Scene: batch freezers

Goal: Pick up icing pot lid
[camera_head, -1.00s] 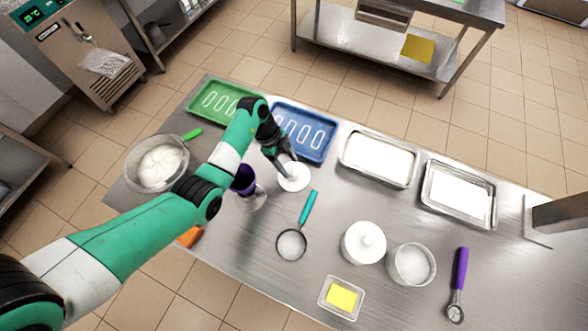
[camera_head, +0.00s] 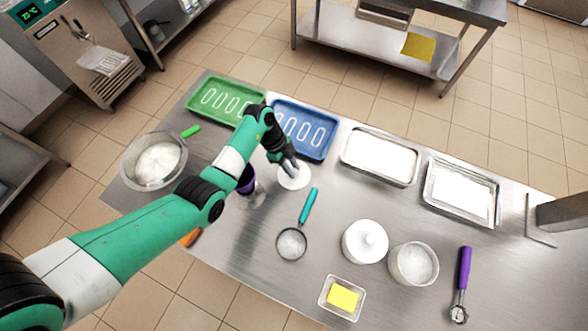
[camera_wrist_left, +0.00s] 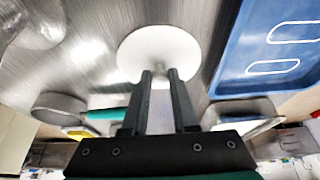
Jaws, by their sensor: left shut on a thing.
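The icing pot lid (camera_head: 294,178) is a white round disc near the front edge of the blue tray. My left gripper (camera_head: 291,167) is above it, with its fingers pointing down at its middle. In the left wrist view, the white lid (camera_wrist_left: 150,47) lies just beyond the fingertips, and the left gripper (camera_wrist_left: 160,76) is shut on its small knob. I cannot tell whether the lid touches the table. My right gripper is not in view.
The blue tray (camera_head: 329,153) is close behind the lid. A purple-and-clear item (camera_head: 247,180) stands close left.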

